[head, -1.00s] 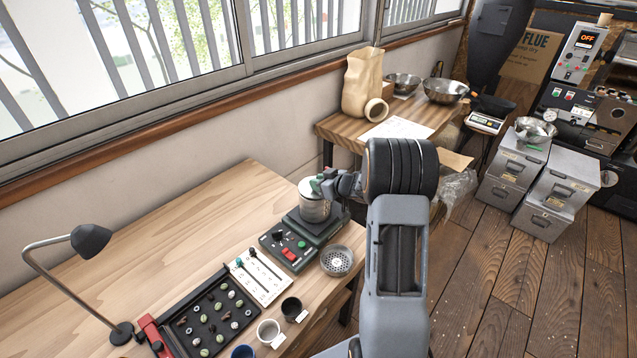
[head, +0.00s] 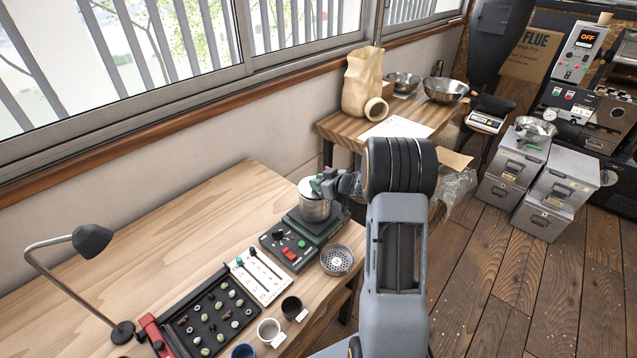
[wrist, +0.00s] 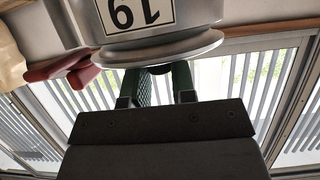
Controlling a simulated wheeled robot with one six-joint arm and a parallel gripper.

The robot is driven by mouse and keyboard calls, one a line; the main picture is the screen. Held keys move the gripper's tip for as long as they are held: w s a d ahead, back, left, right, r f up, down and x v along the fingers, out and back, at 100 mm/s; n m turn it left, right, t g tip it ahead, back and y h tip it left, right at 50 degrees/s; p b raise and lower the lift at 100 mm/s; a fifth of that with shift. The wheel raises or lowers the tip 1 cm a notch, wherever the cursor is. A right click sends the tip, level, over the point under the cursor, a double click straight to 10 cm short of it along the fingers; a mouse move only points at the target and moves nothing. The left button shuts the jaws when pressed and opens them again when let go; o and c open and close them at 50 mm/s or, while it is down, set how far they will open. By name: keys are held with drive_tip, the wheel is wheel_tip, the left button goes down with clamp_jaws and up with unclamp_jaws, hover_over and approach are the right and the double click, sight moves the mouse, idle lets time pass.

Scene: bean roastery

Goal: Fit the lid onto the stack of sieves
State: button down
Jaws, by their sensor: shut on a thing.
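The stack of sieves (head: 316,212) is a silver cylinder on a dark green base (head: 320,235) at the right end of the wooden bench. In the wrist view, which is upside down, the stack (wrist: 185,33) shows a white number label. The silver lid (head: 306,187) is at its top; its rim (wrist: 150,53) lies very close along the stack, looking slightly tilted. I cannot tell whether it is fully seated. My gripper (head: 318,186) is at the lid, its green fingers (wrist: 160,82) shut on the lid's dark knob, which is mostly hidden.
A black tray (head: 212,315), cups (head: 268,330) and a lamp (head: 91,241) stand further left. A red part (wrist: 62,69) is beside the stack. The back of the bench is clear.

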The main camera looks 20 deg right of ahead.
drive_tip(key=shift+f+b, duration=0.35)
drive_tip(key=shift+f, duration=0.2)
drive_tip(key=c, duration=1.2)
unclamp_jaws()
drive_tip(key=shift+s+d+r+p, duration=0.3)
drive_tip(key=shift+s+r+p, duration=0.05)
drive_tip(key=shift+s+p, duration=0.2)
drive_tip(key=p+v, duration=0.5)
drive_tip(key=v, duration=0.4)
drive_tip(key=shift+s+d+r, duration=0.1)
drive_tip(key=shift+s, duration=0.15)
